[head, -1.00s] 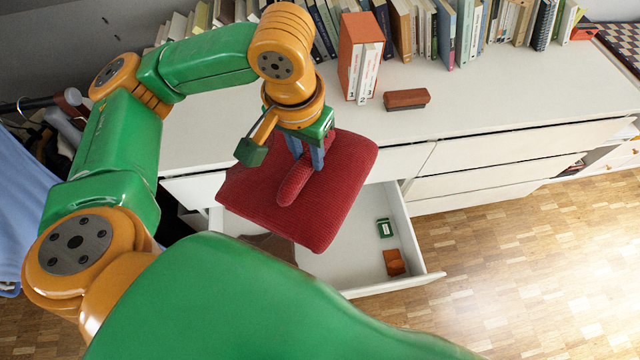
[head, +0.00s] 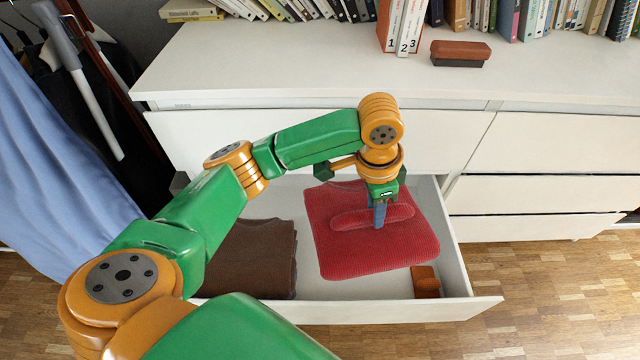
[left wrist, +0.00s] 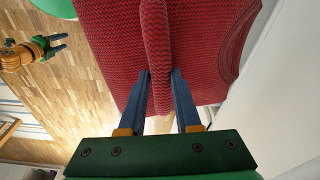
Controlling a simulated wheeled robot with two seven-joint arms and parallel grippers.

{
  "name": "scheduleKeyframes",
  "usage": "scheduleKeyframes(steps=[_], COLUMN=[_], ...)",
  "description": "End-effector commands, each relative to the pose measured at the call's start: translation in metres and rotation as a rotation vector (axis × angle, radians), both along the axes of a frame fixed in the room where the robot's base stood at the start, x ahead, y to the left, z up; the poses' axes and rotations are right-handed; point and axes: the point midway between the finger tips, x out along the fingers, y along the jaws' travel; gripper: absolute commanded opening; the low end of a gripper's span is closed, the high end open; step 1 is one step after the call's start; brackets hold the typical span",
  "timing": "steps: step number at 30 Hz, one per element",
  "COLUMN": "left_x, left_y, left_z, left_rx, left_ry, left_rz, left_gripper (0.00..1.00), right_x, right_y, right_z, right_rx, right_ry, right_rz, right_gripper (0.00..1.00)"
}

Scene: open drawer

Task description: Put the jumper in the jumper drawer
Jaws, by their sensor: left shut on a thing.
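The red ribbed jumper (head: 335,245) is folded into a flat bundle. It is over the right part of the open drawer (head: 340,312), inside its outline in the head view; I cannot tell whether it touches the drawer floor. My left gripper (head: 380,218) is shut on a raised fold of the jumper, with a blue finger on each side. The jumper (left wrist: 205,45) and the left gripper (left wrist: 160,80) fill the middle of the left wrist view. My right gripper (left wrist: 66,42) shows small at the left of that view, fingers apart, empty, away from the jumper.
A brown folded garment (head: 262,255) lies in the drawer's left part. A small orange-brown box (head: 425,281) is in its front right corner. Books (head: 400,25) and a brown brush-like block (head: 460,52) stand on the dresser top. Blue cloth (head: 50,150) hangs at left.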

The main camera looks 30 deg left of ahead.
Motion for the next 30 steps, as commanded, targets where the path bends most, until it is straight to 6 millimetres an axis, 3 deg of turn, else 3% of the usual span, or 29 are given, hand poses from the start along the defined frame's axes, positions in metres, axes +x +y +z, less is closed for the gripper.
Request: scheduleKeyframes(steps=[1, 6, 11, 14, 21, 24, 30], left_x=[0.002, 0.007, 0.008, 0.007, 0.006, 0.007, 0.007], left_y=[-0.002, -0.005, -0.005, -0.005, -0.004, -0.004, -0.005], left_z=[-0.040, -0.070, -0.074, -0.100, -0.184, -0.204, -0.222], left_rx=[0.001, 0.009, 0.011, 0.013, 0.014, 0.013, 0.013], left_ry=[0.004, 0.006, 0.007, 0.010, 0.010, 0.009, 0.007], left_rz=[-0.037, -0.131, -0.149, -0.147, -0.146, -0.148, -0.147], left_gripper=[0.00, 0.00, 0.00, 0.00, 0.00, 0.00, 0.00], right_x=[0.003, 0.008, 0.010, 0.019, 0.047, 0.060, 0.075], right_y=[-0.001, -0.003, -0.002, 0.005, 0.029, 0.034, 0.038], right_z=[-0.035, -0.053, -0.052, -0.058, -0.063, -0.051, -0.033], right_rx=[-0.002, -0.005, -0.005, 0.005, 0.038, 0.044, 0.050], right_ry=[-0.006, -0.013, -0.015, -0.020, -0.024, -0.032, -0.046], right_rz=[-0.001, -0.004, -0.004, -0.005, -0.004, -0.007, -0.010], right_gripper=[0.50, 0.50, 0.50, 0.50, 0.50, 0.50, 0.50])
